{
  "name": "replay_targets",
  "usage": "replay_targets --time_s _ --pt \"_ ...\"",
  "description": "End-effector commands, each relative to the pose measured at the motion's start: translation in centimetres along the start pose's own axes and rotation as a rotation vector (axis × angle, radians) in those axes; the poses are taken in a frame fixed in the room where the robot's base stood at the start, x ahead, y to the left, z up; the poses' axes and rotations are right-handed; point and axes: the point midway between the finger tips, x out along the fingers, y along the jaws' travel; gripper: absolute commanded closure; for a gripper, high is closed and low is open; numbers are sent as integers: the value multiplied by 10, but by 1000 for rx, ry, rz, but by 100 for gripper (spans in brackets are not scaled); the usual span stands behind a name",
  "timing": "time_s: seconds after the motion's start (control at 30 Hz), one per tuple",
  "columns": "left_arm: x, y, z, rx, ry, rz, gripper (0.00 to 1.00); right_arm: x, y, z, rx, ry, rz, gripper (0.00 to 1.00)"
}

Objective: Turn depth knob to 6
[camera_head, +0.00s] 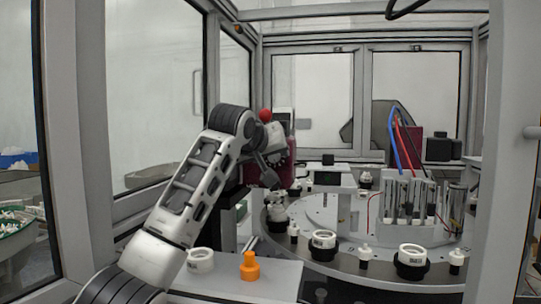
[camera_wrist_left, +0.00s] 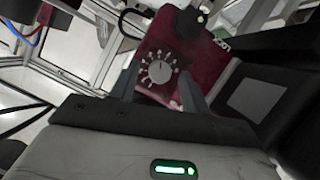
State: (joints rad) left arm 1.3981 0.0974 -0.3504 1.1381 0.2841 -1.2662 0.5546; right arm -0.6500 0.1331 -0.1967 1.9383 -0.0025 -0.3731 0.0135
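The depth knob (camera_wrist_left: 160,72) is a round grey dial with white marks around it, on the face of a dark red box (camera_wrist_left: 208,62). Its setting is too small to read. My left gripper (camera_wrist_left: 158,88) is open, with one dark finger on each side of the knob in the wrist view. I cannot tell whether the fingers touch it. In the head view my left gripper (camera_head: 268,168) is in front of the dark red box (camera_head: 284,174), and the knob is hidden there. My right gripper is not in view.
A rotary table (camera_head: 350,262) with several white and black caps and fixtures lies to the right. A white ring (camera_head: 200,260) and an orange part (camera_head: 250,266) stand on a light plate (camera_head: 272,284) in front. A red button (camera_head: 265,115) shows above my wrist. Frame posts (camera_head: 78,130) enclose the cell.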

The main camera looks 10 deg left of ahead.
Motion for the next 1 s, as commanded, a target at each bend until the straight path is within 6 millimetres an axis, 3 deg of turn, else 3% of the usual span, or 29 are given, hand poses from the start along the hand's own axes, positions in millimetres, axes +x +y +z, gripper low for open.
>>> replay_targets --time_s 0.23,0.37,0.8,1.0 --pt "-2 0 0 0 0 1 53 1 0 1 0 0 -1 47" --pt "-14 0 1 1 3 2 53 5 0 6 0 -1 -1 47" --pt "-116 0 2 1 6 3 53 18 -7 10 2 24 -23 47" --pt "-148 0 1 0 2 1 53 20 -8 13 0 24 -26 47"
